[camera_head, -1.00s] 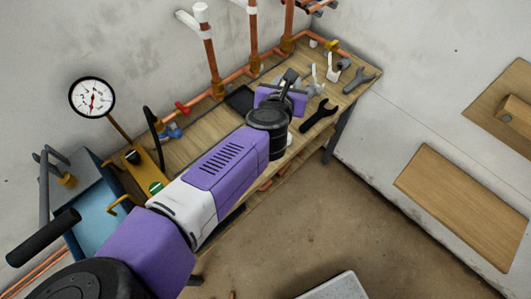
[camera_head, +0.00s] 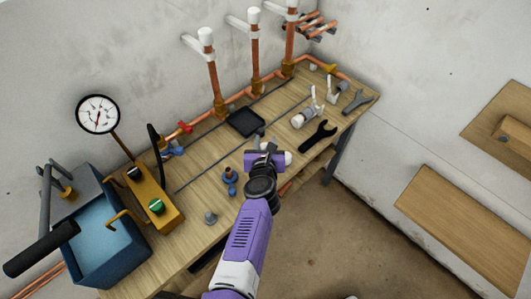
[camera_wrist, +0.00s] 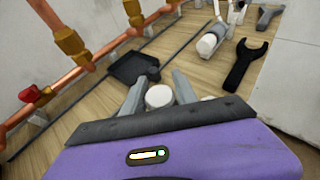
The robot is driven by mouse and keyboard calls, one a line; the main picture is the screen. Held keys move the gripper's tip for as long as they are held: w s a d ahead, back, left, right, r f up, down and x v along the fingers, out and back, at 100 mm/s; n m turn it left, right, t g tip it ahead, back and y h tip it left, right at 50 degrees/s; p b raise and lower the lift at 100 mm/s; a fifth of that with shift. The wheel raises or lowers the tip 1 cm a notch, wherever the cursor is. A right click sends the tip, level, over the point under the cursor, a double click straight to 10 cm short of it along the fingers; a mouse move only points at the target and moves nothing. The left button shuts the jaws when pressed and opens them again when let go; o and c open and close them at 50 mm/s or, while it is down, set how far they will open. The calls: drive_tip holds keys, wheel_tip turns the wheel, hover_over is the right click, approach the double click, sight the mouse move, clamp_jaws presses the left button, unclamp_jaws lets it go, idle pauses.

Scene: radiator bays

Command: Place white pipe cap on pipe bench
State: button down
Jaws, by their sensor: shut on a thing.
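My gripper (camera_head: 263,143) is over the near edge of the wooden pipe bench (camera_head: 205,160). In the wrist view its two grey fingers (camera_wrist: 158,84) are shut on a white pipe cap (camera_wrist: 158,96), which shows as a round white top between them. My gripper mostly hides this cap in the head view. I cannot tell whether the cap touches the bench top. A second white rounded piece (camera_wrist: 207,98) shows just right of the right finger; it also shows beside my gripper in the head view (camera_head: 288,158).
A black tray (camera_head: 246,122), a dark wrench (camera_head: 318,136), a grey wrench (camera_head: 357,101) and a white-grey fitting (camera_head: 304,118) lie beyond my gripper. Blue fittings (camera_head: 229,181) lie to its left. Copper pipes (camera_head: 213,88) with white tops stand along the back. Bare wood shows left of centre.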

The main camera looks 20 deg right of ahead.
drive_tip(key=shift+f, duration=2.95)
drive_tip(key=shift+f+b, duration=0.2)
drive_tip(key=shift+b, duration=0.25)
drive_tip(key=c, duration=1.3)
unclamp_jaws()
drive_tip(key=shift+o, duration=0.2)
drive_tip(key=shift+r, duration=0.1)
drive_tip(key=shift+r, duration=0.1)
drive_tip(key=shift+r+p, duration=0.15)
drive_tip(key=shift+p, duration=0.25)
drive_tip(key=v, duration=1.2)
drive_tip(key=shift+b, duration=0.35)
